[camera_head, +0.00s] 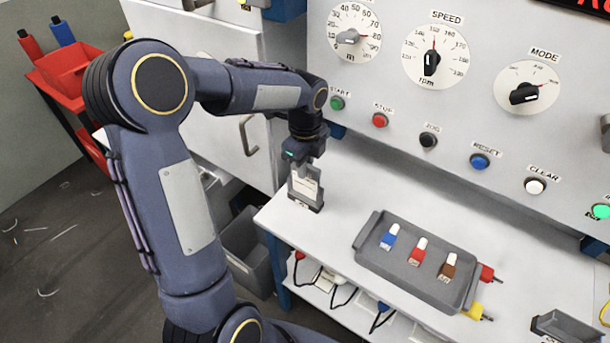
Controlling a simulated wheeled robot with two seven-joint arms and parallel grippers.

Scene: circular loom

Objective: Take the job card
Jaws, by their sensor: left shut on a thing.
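The job card (304,187) is a small cream card with faint print. It stands upright in a grey holder (305,205) at the left end of the white table. My left gripper (304,166) points down from above and is shut on the top of the card. The lower part of the card is still at the holder, and I cannot tell whether it is clear of the slot. My right gripper is not in view.
A grey tray (372,258) with blue, red and brown labelled pieces sits on the table (350,190). Behind is a control panel (390,85) with dials and buttons. A cabinet door with a handle (248,135) stands left. A red cart (65,75) is far left.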

